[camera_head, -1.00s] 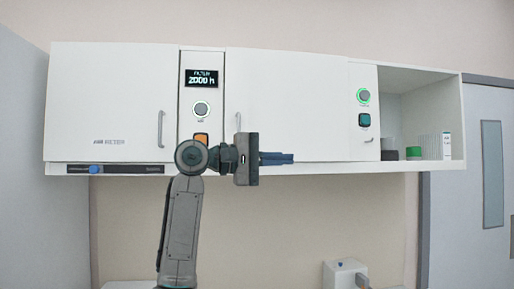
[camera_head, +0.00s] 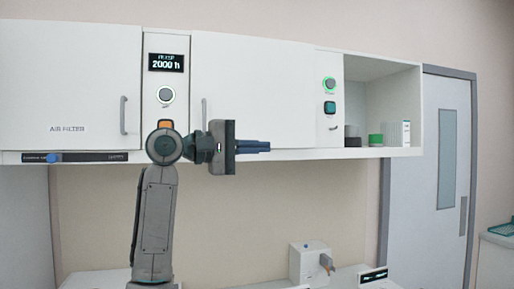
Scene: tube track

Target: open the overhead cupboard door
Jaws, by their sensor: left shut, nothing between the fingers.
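The overhead cupboard runs along the wall. Its left door (camera_head: 66,80), marked AIR FILTER, is closed, with an upright handle (camera_head: 123,115) near its right edge. The middle door (camera_head: 262,85) is also closed. Its handle (camera_head: 204,113) is by its left edge, partly hidden by my left arm. My left gripper (camera_head: 262,147) is shut and empty. It points right and appears in front of the lower part of the middle door, to the right of that door's handle. I cannot tell its distance from the door. My right gripper is not in view.
A panel with a display (camera_head: 166,62) and a knob (camera_head: 166,95) lies between the doors. An open shelf (camera_head: 390,150) at the right holds a green-topped item (camera_head: 375,140) and a white box. A white device (camera_head: 309,262) stands below. A grey door (camera_head: 440,190) is at the right.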

